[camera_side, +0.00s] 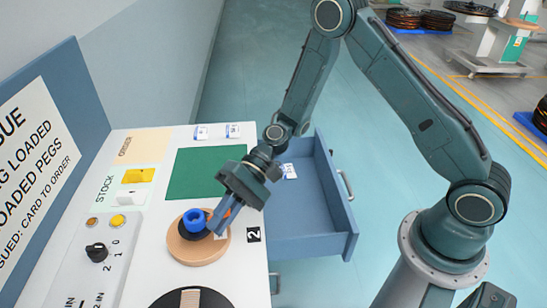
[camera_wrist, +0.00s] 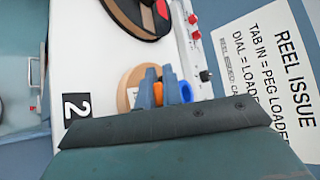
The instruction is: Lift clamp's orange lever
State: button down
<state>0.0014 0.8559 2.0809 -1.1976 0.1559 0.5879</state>
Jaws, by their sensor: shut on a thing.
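The clamp sits on a round wooden disc (camera_side: 184,252) on the white worktop, with a blue ring-shaped part (camera_side: 194,219) on top. Its orange lever (camera_side: 228,213) shows beside the blue part, partly hidden by my fingers. My gripper (camera_side: 220,222) reaches down from the upper right and is shut on the lever. In the wrist view the orange lever (camera_wrist: 158,94) lies between my two grey-blue fingers (camera_wrist: 158,86), with the blue part (camera_wrist: 186,92) just right of them and the wooden disc (camera_wrist: 124,98) behind.
A black disc (camera_side: 170,301) lies near the front edge of the side view. A dark selector knob (camera_side: 97,252) and yellow and white switches (camera_side: 138,176) stand left. A green mat (camera_side: 203,174) lies behind the clamp. An open blue drawer (camera_side: 312,205) juts out right.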

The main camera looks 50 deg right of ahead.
jog(key=h, duration=0.1)
jog(key=m+g, duration=0.1)
jog(key=r+h, duration=0.1)
jog(key=shift+w+a+m+g+h, duration=0.3)
jog(key=shift+m, duration=0.1)
jog(key=shift+w+a+r+m+g+h, duration=0.1)
jog(key=shift+w+a+m+g+h, duration=0.05)
jog(key=shift+m+g+h, duration=0.35)
jog(key=shift+w+a+m+g+h, duration=0.2)
jog(key=shift+m+h, duration=0.1)
jog(key=shift+h, duration=0.3)
jog(key=c, duration=1.5)
grip_release()
jog(key=shift+c, duration=0.2)
jog(key=shift+d+r, duration=0.15)
jog(key=v, duration=1.3)
jog(key=shift+d, duration=0.2)
